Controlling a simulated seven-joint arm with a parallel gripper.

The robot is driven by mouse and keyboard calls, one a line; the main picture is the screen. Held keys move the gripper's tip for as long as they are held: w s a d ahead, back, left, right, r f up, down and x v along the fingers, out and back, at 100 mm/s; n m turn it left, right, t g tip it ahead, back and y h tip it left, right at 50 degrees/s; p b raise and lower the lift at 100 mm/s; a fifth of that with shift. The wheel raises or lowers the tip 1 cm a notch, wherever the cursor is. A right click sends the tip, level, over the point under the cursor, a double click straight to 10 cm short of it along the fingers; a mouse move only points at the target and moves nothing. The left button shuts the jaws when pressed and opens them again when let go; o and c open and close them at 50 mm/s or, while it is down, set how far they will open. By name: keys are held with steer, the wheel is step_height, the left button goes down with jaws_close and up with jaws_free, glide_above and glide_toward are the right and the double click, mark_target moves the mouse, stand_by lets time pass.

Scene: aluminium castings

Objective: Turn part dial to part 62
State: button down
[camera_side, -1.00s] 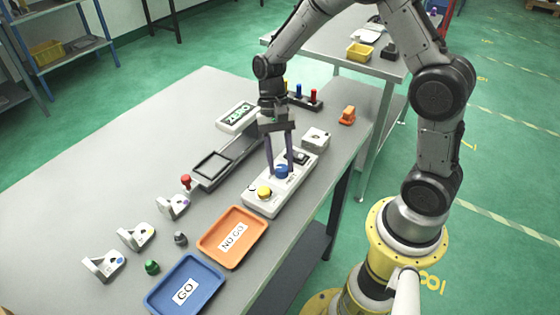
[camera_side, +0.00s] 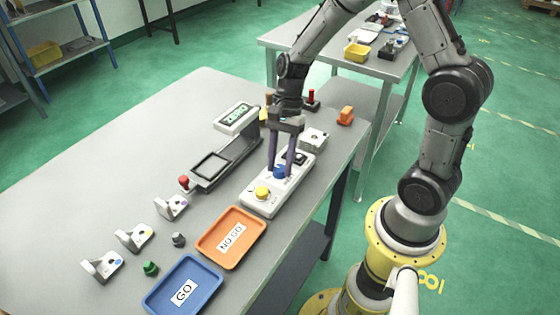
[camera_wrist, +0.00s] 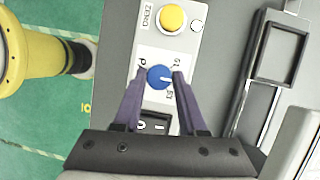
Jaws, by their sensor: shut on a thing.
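The part dial is a blue round knob (camera_side: 281,172) with a pale pointer line, on a white control box (camera_side: 262,203) in the side view. In the wrist view the blue knob (camera_wrist: 160,77) sits between my two purple fingers, its pale line pointing to the right. My gripper (camera_side: 281,168) points down over the box and is shut on the knob; it also shows in the wrist view (camera_wrist: 160,74). Printed marks stand on both sides of the knob, partly hidden by the fingers and too small to read surely.
A yellow button (camera_side: 262,192) is on the same box. An orange NO GO tray (camera_side: 213,245) and a blue GO tray (camera_side: 170,300) lie in front. Several castings (camera_side: 135,238) stand at left.

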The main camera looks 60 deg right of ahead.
stand_by(0.4)
steer(key=shift+c, duration=2.3)
jaws_free()
steer(key=shift+r, duration=0.1)
steer(key=v, duration=1.3)
steer(key=shift+d+r, duration=0.15)
steer(key=shift+r, duration=0.15)
